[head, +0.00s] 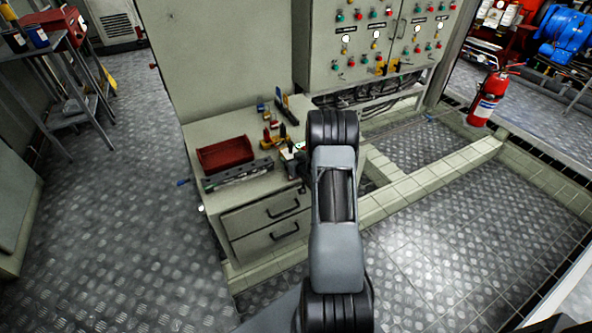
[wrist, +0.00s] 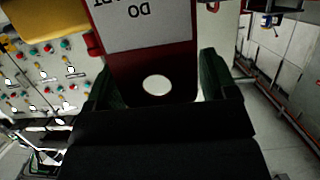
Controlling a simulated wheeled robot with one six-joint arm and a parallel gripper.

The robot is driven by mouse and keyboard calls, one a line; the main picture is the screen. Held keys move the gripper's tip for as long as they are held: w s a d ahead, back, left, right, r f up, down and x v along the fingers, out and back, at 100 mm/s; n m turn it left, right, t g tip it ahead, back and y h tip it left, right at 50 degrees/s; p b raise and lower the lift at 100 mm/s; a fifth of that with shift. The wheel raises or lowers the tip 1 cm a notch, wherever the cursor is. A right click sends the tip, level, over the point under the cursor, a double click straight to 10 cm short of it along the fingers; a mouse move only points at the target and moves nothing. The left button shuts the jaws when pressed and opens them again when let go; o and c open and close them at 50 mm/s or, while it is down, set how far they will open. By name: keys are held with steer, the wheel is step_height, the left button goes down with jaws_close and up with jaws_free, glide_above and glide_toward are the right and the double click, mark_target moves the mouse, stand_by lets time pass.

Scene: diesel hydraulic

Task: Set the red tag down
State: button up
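The red tag (wrist: 183,62) fills the upper middle of the wrist view. It has a grey-white label with upside-down black lettering and a pale round hole near its lower end. My gripper (wrist: 157,78) has a dark green finger at each side of the tag and is shut on it. In the head view my arm hides most of the gripper (head: 301,168), which is over the right side of the grey bench cabinet (head: 238,135). I cannot make out the tag clearly there.
A red tray (head: 225,154) and several small tools stand on the bench top. The switch panel (head: 345,52) rises behind, with cables under it. A fire extinguisher (head: 488,97) stands right, and a shelf trolley (head: 65,80) left. The floor left of the bench is mostly clear.

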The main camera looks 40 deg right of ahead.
steer(key=c, duration=0.7)
steer(key=shift+r, duration=0.1)
